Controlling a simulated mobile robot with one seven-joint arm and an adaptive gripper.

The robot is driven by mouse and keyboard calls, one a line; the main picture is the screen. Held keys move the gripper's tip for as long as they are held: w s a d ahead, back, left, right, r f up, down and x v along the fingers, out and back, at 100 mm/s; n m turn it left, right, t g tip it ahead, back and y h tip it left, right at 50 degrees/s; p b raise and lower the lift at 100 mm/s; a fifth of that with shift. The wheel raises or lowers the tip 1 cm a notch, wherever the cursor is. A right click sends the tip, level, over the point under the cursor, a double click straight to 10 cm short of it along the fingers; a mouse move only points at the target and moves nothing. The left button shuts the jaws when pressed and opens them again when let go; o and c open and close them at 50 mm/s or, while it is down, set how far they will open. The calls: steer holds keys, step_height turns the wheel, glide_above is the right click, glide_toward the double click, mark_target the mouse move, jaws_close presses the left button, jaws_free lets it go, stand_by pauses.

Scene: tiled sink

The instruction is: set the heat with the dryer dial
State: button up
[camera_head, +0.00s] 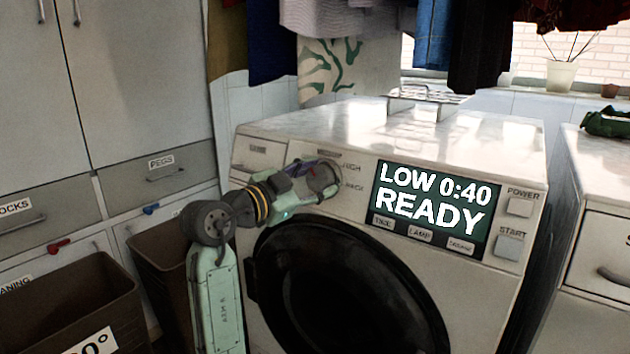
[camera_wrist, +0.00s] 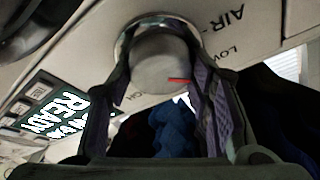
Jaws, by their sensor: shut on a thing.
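The dryer dial (camera_wrist: 158,62) is a round grey knob with a short red mark in the wrist view. My gripper (camera_head: 325,180) is shut on it, one finger on each side. In the wrist view the red mark points right, on the side of the printed LOW label; AIR is printed above that, and a partly hidden label ends in GH. The dryer display (camera_head: 431,208) reads LOW 0:40 READY. It also shows upside down in the wrist view (camera_wrist: 50,115).
The POWER button (camera_head: 519,207) and START button (camera_head: 509,246) sit right of the display. The dark round door (camera_head: 345,295) is below my gripper. Clothes (camera_head: 350,20) hang above the dryer top. Brown bins (camera_head: 75,305) stand at the left.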

steer(key=o, duration=1.1)
steer(key=v, duration=1.2)
steer(key=shift+r, duration=0.1)
